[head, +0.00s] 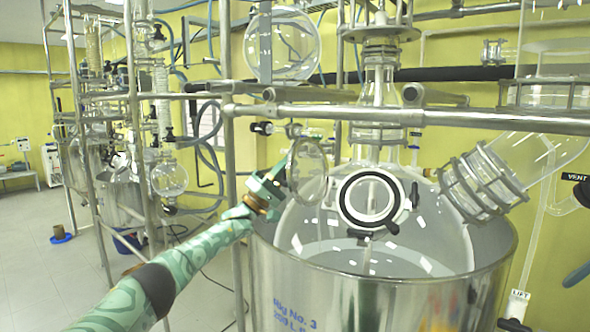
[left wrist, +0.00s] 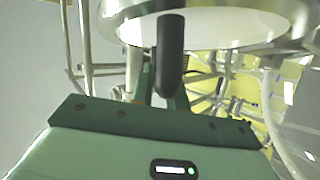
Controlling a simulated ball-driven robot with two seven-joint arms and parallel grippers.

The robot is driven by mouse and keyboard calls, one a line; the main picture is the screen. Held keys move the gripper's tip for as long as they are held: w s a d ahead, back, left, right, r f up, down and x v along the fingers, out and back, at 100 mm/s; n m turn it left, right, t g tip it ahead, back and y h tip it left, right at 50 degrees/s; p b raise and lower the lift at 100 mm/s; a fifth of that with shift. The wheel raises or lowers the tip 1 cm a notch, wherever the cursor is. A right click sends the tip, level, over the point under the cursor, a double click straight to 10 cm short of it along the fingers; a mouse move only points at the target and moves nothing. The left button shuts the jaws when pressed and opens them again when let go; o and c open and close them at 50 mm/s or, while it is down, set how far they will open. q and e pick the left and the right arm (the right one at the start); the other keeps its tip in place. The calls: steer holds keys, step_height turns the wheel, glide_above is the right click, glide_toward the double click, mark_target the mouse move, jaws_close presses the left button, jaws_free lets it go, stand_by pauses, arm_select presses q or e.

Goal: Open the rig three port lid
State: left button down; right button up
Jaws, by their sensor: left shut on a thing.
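The rig three port (head: 345,200) is a round opening with a black ring on the front of the glass vessel. The port lid (head: 309,173), a round clear disc, stands swung out to the left of the port, apart from its ring. My left gripper (head: 284,172) is at the lid's left side. In the left wrist view, the pale lid (left wrist: 225,30) is overhead, with a black handle (left wrist: 170,50) hanging down between my left gripper's fingers (left wrist: 163,92). The left gripper is shut on that handle. My right gripper is out of view.
The steel vessel jacket (head: 350,295) marked Rig No. 3 surrounds the glass. A horizontal steel pipe (head: 400,117) crosses above the port, and an upright post (head: 236,200) stands by my left arm. A glass flask (head: 282,45) hangs above. Another rig (head: 120,190) stands left.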

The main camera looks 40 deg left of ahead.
arm_select(q)
steer(key=shift+d+f, duration=0.1)
steer(key=shift+f, duration=0.15)
steer(key=c, duration=1.4)
jaws_free()
steer(key=shift+c, duration=0.2)
steer(key=shift+o, duration=0.3)
steer(key=shift+r, duration=0.1)
steer(key=b+v, duration=0.4)
steer(key=v, duration=1.2)
steer(key=shift+b, duration=0.4)
steer(key=shift+s, duration=0.15)
